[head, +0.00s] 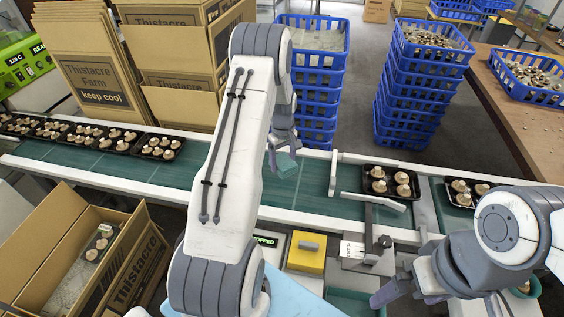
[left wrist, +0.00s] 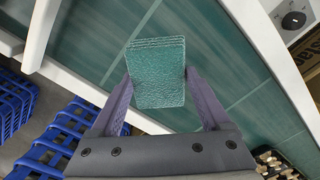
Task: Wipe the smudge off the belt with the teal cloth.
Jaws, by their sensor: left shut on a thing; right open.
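The teal cloth (head: 287,168) is a folded, textured pad. My left gripper (head: 283,158) is shut on it over the green belt (head: 190,178), near the belt's far rail. In the left wrist view the cloth (left wrist: 157,70) is held between both fingers, with the belt (left wrist: 215,55) behind it. I cannot tell whether the cloth touches the belt. No smudge can be made out; my left arm and the cloth hide part of the belt. My right gripper (head: 398,296) is open and empty at the lower right, on the near side of the belt.
Black mushroom trays (head: 158,147) line the belt's left end. Another tray (head: 390,183) sits right of a white guide bar (head: 372,199). A yellow box (head: 306,252) stands by the near rail. An open carton (head: 125,255) is lower left; blue crates (head: 410,90) stand behind.

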